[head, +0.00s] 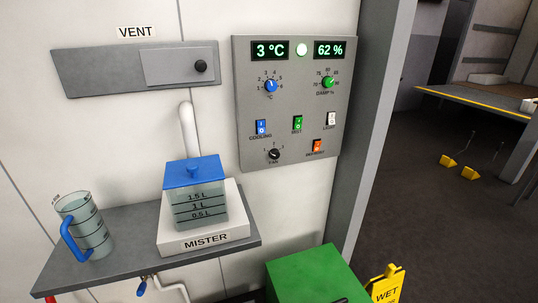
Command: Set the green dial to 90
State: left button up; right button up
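The green dial (328,82) is at the upper right of the grey control panel (295,190), above the label DAMP %. Numbers ring its upper side; its pointer is too small to read surely. The green readout (330,49) above it shows 62 %. Neither of my grippers is in view, and nothing touches the dial.
A blue dial (271,86), a black dial (274,155) and several rocker switches share the panel. Below left, a shelf (130,232) holds a mister tank (196,205) and a jug (85,225). A green box (315,272) and yellow WET sign (387,284) stand below.

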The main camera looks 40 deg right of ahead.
aim_at(328, 82)
jog(key=z, duration=1.3)
